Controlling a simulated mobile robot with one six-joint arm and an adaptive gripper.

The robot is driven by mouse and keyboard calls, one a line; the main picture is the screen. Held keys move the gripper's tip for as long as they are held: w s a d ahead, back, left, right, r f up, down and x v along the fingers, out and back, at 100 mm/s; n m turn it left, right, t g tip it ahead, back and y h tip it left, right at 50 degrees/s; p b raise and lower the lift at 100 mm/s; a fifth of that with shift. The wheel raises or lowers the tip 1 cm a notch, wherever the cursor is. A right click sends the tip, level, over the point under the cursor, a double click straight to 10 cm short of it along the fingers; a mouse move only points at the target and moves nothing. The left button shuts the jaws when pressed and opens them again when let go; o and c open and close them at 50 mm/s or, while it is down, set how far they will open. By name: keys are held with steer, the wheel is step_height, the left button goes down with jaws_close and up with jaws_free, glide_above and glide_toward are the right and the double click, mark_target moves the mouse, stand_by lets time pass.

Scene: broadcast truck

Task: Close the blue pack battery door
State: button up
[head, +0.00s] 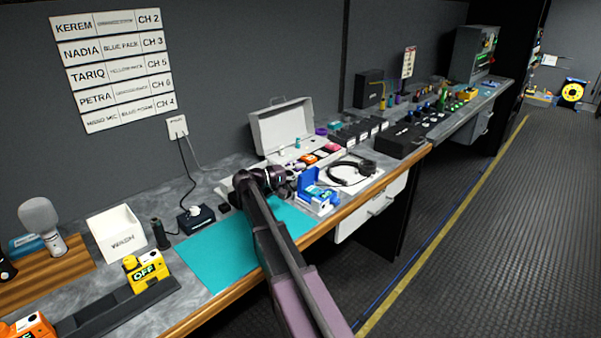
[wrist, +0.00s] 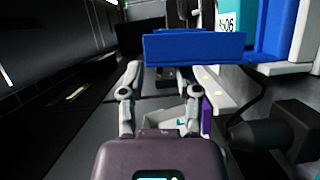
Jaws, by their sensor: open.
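The blue pack (head: 318,197) stands on the counter near the far end of the teal mat, with a white body and blue parts. Its blue door (head: 307,179) appears raised and open. In the wrist view the blue door (wrist: 195,47) is a wide flat panel across the front of my gripper (wrist: 163,82). The pack's body (wrist: 285,40) is at the upper right there, with a teal label. My gripper (head: 286,180) is open and empty, just left of the pack in the head view. Whether a fingertip touches the door I cannot tell.
Headphones (head: 352,171) lie just beyond the pack. An open white case (head: 281,130) stands behind my gripper. The teal mat (head: 226,250) is bare. A black adapter (head: 196,219), a wash bin (head: 117,233) and a yellow pack (head: 147,271) are to the left.

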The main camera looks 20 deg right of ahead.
steer(key=shift+d, duration=0.2)
jaws_close()
steer(key=shift+a, duration=0.1)
